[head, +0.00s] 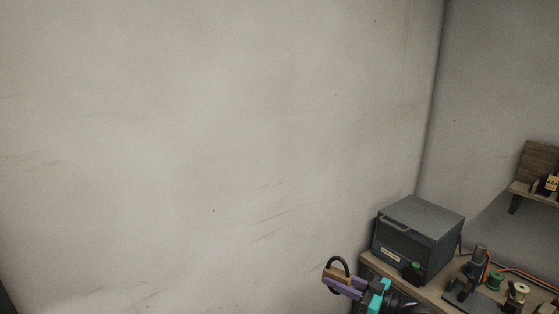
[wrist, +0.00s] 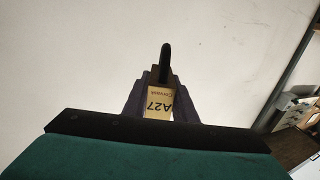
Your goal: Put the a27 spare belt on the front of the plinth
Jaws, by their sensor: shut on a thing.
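My gripper (head: 345,286) is at the lower middle of the head view, with purple fingers shut on the a27 spare belt. The belt (head: 339,262) is a black loop rising above the fingers. In the wrist view, my gripper (wrist: 157,102) holds a yellow tag (wrist: 158,105) marked A27, which reads upside down, with the dark belt (wrist: 165,62) standing beyond it. The lower part of the belt is hidden between the fingers. I cannot make out the plinth in either view.
A grey metal box (head: 416,238) stands on a wooden bench (head: 434,294) at the lower right, beside small tools and spools (head: 517,293). A wooden wall shelf (head: 535,185) holds another tagged item at the far right. A bare pale wall (head: 200,150) fills the rest.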

